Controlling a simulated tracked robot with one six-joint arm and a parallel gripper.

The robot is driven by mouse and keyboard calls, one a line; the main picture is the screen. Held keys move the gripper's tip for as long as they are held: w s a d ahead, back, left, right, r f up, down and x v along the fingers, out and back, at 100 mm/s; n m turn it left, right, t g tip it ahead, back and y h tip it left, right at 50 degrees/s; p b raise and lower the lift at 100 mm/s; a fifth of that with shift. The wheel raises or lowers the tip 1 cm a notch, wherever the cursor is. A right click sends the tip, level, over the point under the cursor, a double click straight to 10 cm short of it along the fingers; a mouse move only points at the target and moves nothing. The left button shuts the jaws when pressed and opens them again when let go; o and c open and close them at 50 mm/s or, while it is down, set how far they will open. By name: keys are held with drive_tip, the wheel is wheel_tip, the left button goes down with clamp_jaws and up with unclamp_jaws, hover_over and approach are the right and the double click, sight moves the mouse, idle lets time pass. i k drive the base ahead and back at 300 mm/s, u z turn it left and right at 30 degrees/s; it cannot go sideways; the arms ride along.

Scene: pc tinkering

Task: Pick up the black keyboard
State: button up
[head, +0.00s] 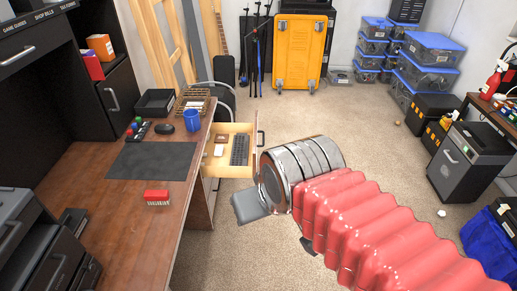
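The black keyboard (239,150) lies in an open light-wood drawer (213,166) on the right side of the desk, near the drawer's right end. A small brown item and a pale item lie left of it in the drawer. My arm, with its red ribbed sleeve and metal wrist, reaches in from the lower right. The grey end of my gripper (250,206) shows below and right of the drawer, apart from the keyboard. The wrist hides much of the gripper, so its opening and anything between its fingers cannot be seen.
The wooden desk (140,222) carries a dark mat (152,160), a red-and-white box (157,197), a black mouse (164,128) and a blue cup (192,119). The drawer front (257,146) stands close to my wrist.

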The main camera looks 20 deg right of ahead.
sight(239, 157)
drive_tip(key=z, duration=2.45)
drive_tip(key=i, duration=1.35)
drive_tip(key=u, duration=0.75)
